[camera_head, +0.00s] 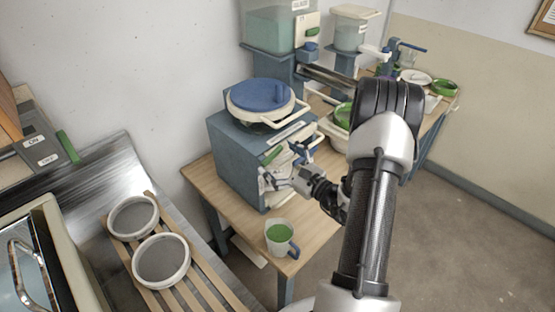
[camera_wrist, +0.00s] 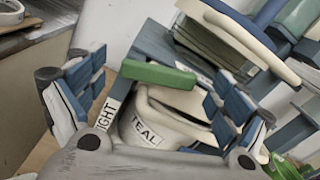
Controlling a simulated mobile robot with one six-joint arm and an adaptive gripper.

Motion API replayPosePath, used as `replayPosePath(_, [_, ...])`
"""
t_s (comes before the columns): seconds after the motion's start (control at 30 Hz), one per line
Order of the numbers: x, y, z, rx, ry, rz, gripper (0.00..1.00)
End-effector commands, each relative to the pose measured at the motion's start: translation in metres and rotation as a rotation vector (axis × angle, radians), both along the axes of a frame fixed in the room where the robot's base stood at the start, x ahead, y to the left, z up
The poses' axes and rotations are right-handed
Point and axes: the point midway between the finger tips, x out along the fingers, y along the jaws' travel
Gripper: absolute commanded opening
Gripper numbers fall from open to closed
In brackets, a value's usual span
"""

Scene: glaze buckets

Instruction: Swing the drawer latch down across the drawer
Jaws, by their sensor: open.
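The blue-grey cabinet (camera_head: 235,162) stands on the wooden table, with a cream drawer front in its near face. The green latch bar (camera_head: 272,155) sits at the top of that face, tilted in the picture. In the wrist view the green latch (camera_wrist: 158,75) lies between the fingers, above the cream drawer (camera_wrist: 165,120) marked TEAL. My gripper (camera_head: 284,168) is open in front of the drawer, and its spread fingers also show in the wrist view (camera_wrist: 155,98). No contact with the latch can be made out. My fingers hide part of the drawer front in the head view.
A blue-lidded bucket (camera_head: 262,97) stands on the cabinet. A white cup of green glaze (camera_head: 281,237) stands near the table's front edge. Green-and-cream containers (camera_head: 335,130) stand close on the right. Two round sieves (camera_head: 160,260) rest on slats at left.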

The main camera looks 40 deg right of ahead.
Motion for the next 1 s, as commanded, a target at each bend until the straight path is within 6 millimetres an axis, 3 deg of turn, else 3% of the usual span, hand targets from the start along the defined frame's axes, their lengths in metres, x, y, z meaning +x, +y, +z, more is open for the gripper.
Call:
replayPosePath(0.37, [0.0056,0.0009,0.0002,0.0,0.0,0.0,0.92])
replayPosePath(1.0, [0.0053,0.0009,0.0001,0.0,0.0,0.0,0.49])
